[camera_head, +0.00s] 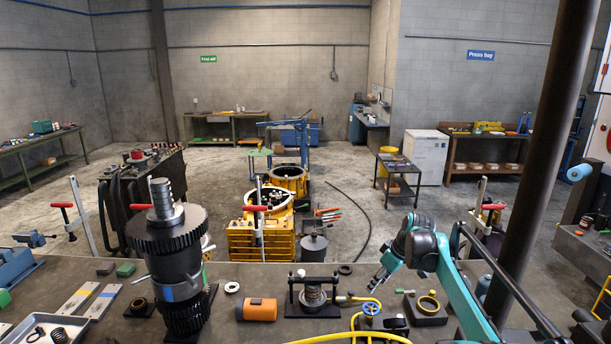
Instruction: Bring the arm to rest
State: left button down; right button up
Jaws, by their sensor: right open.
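My right arm (455,283) is teal and dark grey and comes in from the lower right, bent at its wrist above the workbench. My right gripper (376,283) is small in the view, open, and points down and left over the bench. Nothing shows between its fingers. It appears above the bench near the blue valve handle and yellow hose. My left arm and gripper are not in view.
The workbench (235,274) holds a tall dark gear stack (175,262), an orange cylinder (257,309), a spring fixture (313,296), a blue valve handle (371,308), a yellow hose (350,336) and a block with a ring (427,307). A dark pole (540,150) stands right of my arm.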

jog(key=s+a+f+m+t+h+b, duration=0.15)
jog(key=s+b, duration=0.35)
jog(key=s, duration=0.7)
jog(key=s+a+f+m+t+b, duration=0.1)
jog(key=s+a+f+m+b, duration=0.15)
jog(key=s+b, duration=0.6)
jog(key=s+f+m+t+h+b, duration=0.1)
jog(key=s+f+m+b, duration=0.3)
jog(key=s+f, duration=1.2)
jog(key=s, duration=0.3)
jog(key=shift+s+f, duration=0.2)
jog(key=shift+f, duration=0.2)
